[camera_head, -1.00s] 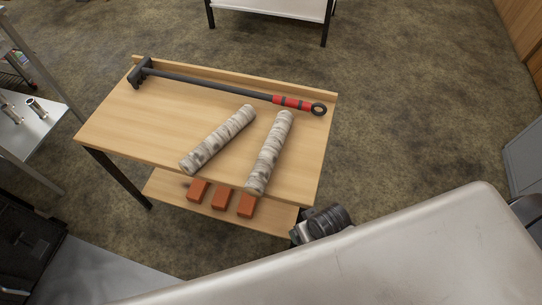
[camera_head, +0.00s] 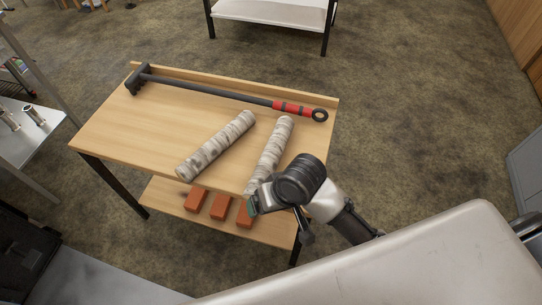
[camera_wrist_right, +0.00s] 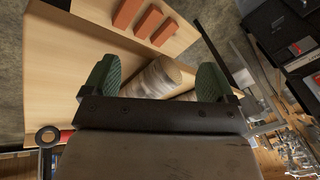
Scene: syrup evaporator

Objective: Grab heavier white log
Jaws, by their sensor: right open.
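Two white birch logs lie on the wooden table (camera_head: 118,128). The left log (camera_head: 216,146) is the thicker-looking one and lies diagonally. The right log (camera_head: 274,142) has its near end partly hidden by my right gripper (camera_head: 256,204). In the right wrist view, my right gripper (camera_wrist_right: 155,82) is open, with green finger pads on both sides. A log (camera_wrist_right: 152,78) shows between and beyond the fingers, its end face towards the bricks. Part of the other log (camera_wrist_right: 186,96) shows beside the right finger. No grip on either log is visible. My left gripper is out of view.
A long dark tool with a red grip (camera_head: 292,107) lies along the table's back. Three orange bricks (camera_head: 219,206) rest on the lower shelf below the front edge. The table's left part is clear.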

